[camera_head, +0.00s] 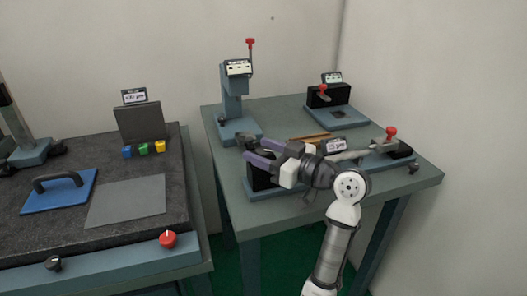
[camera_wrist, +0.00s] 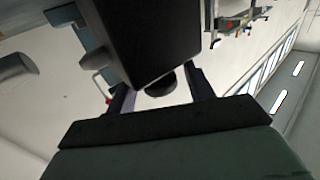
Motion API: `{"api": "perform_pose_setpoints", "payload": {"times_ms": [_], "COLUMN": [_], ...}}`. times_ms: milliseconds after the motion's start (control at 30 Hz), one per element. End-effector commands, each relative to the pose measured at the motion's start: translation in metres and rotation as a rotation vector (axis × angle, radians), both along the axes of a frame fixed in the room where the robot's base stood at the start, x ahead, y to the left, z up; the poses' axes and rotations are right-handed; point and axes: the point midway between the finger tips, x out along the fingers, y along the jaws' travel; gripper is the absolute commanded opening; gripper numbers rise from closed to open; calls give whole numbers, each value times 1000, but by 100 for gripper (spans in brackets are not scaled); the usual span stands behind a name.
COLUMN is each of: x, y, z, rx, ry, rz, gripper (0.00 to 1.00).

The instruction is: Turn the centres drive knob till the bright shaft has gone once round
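The centres stand on the right table, with a black headstock block (camera_head: 262,178) at the left and a bright shaft (camera_head: 348,155) running right toward a red-handled tailstock (camera_head: 390,133). My gripper (camera_head: 246,150) is at the headstock, its purple fingers pointing left and hiding part of it. In the wrist view the headstock (camera_wrist: 150,35) fills the top middle. A dark round knob (camera_wrist: 160,83) shows below it, between my two fingers (camera_wrist: 162,95). The fingers are apart, with gaps visible on both sides of the knob. The shaft's left part is hidden behind my gripper.
A blue stand with a red-topped lever (camera_head: 232,100) is behind my gripper. A black block fixture (camera_head: 328,95) stands at the back right. A wall bounds the right.

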Motion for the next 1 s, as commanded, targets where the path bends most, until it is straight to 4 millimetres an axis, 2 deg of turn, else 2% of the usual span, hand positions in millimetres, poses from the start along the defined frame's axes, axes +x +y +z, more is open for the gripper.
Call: {"api": "perform_pose_setpoints", "payload": {"times_ms": [167,267,367,700,900,1000], "x": [-1,-5,-14,-58,-74,-77], "y": [-1,-9,-22,-86,-108,-112], "z": [0,-1,-2,-2,0,0], "rx": [0,2,1,0,1,0], "ry": [0,-1,-1,-1,-1,0], "rz": [-1,-2,-4,-4,-2,-1], "gripper": [53,53,53,53,53,53]}}
